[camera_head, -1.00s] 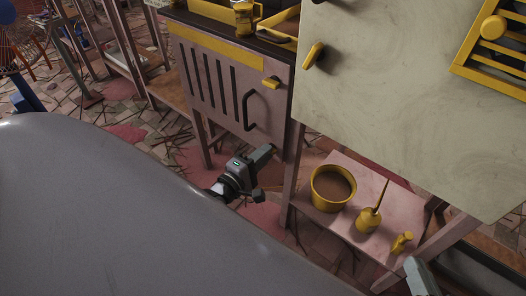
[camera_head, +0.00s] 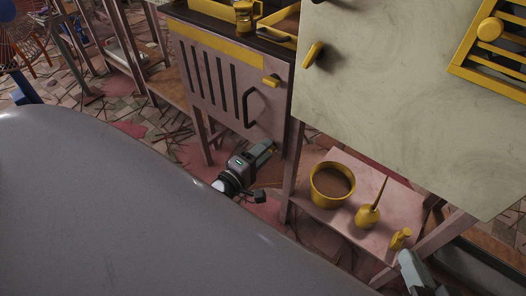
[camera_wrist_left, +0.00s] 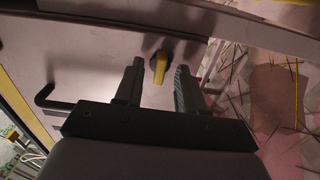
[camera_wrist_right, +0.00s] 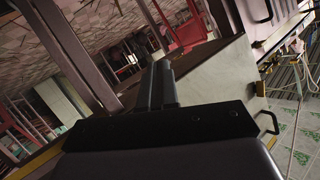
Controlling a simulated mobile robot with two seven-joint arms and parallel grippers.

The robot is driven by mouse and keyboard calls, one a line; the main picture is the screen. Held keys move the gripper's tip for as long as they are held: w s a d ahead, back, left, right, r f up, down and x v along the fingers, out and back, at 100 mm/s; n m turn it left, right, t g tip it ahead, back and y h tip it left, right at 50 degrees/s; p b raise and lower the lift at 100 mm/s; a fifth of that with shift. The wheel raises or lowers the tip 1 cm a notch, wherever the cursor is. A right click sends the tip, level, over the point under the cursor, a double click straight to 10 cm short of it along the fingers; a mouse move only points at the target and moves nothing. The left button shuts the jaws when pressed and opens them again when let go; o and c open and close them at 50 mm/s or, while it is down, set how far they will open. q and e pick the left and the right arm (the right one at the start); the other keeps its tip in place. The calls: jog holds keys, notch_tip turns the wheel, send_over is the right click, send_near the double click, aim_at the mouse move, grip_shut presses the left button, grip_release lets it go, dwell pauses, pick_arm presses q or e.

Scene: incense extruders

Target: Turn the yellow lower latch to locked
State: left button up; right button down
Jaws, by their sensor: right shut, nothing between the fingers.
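The yellow lower latch (camera_wrist_left: 159,66) shows in the left wrist view on the pale door (camera_wrist_left: 90,62), with a dark base behind its lever. The lever points down in that picture. My left gripper (camera_wrist_left: 157,84) is open; the latch appears in the gap beyond its fingertips, and I cannot tell whether they touch it. In the head view my left gripper (camera_head: 268,148) is at the lower right corner of the slotted door (camera_head: 220,82) and hides this latch. The upper yellow latch (camera_head: 271,81) lies sideways. My right gripper (camera_wrist_right: 160,72) is shut and empty, away from the door.
A black handle (camera_head: 248,107) sits on the slotted door. A large pale panel (camera_head: 400,100) with another yellow latch (camera_head: 313,54) stands to the right. Below it, a low shelf (camera_head: 345,160) holds a yellow bucket (camera_head: 318,195), an oil can (camera_head: 367,217) and a small yellow item (camera_head: 400,238).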

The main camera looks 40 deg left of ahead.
jog(key=shift+s, duration=0.1)
pick_arm(q)
jog(key=s+p, duration=0.2)
jog(key=s, duration=0.5)
jog(key=shift+a, duration=0.25)
pick_arm(e)
jog(key=shift+s+d+f+h, duration=0.1)
jog(key=shift+s+d+h, duration=0.05)
jog(key=shift+d+h, duration=0.4)
pick_arm(q)
jog(key=shift+s, duration=0.1)
pick_arm(e)
jog(key=shift+a+r, duration=0.1)
jog(key=shift+r, duration=0.2)
